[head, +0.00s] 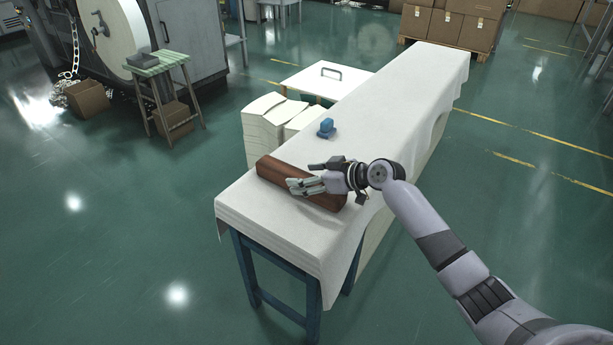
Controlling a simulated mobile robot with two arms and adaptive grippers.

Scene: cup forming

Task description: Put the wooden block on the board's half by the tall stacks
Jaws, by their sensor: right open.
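The wooden block (276,171) is a long reddish-brown beam. It lies at the near end of the long white board (400,95), which rests on a blue-legged stand. Tall stacks (262,133) of white sheets stand along the board's left side. My right gripper (304,176) is open, with its fingers over the middle of the block. They hide part of it, and I cannot tell whether they touch it. My left gripper is not in view.
A small blue object (326,128) sits on the board behind the block. A white panel with a handle (328,80) lies beyond the stacks. A green stool (158,64) and boxes stand further off. The far part of the board is clear.

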